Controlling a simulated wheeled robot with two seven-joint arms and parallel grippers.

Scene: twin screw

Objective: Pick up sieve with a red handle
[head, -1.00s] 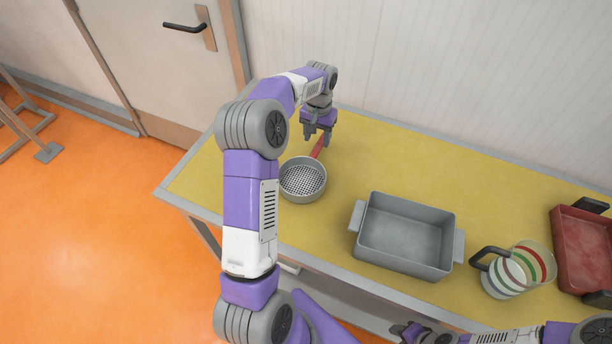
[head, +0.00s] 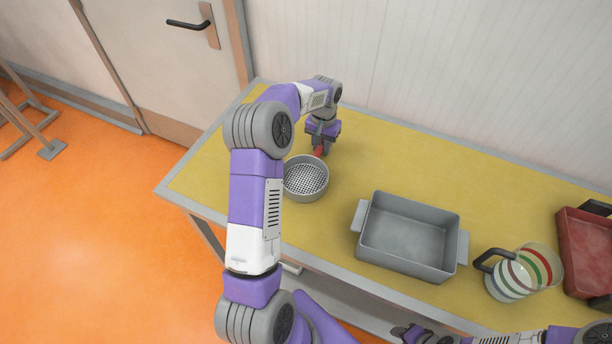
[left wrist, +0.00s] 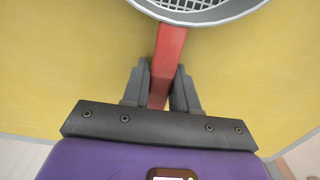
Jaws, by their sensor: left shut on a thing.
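The sieve (head: 306,178) is a round grey pan with a perforated bottom and a red handle (head: 319,150). It sits on the yellow table left of the grey tray, with its handle pointing to the back. My left gripper (head: 322,143) is at the handle and shut on it. In the left wrist view the two dark fingers (left wrist: 160,88) lie on either side of the red handle (left wrist: 169,50), and part of the sieve's rim (left wrist: 200,20) shows at the top. My right gripper (head: 418,334) is partly in view at the bottom edge; its jaws are unclear.
A grey rectangular tray (head: 362,245) with side handles stands right of the sieve. A striped mug (head: 530,270) and a red pan (head: 585,250) with dark handles are farther right. The yellow table (head: 420,165) is clear behind the tray. A pale wall borders the back.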

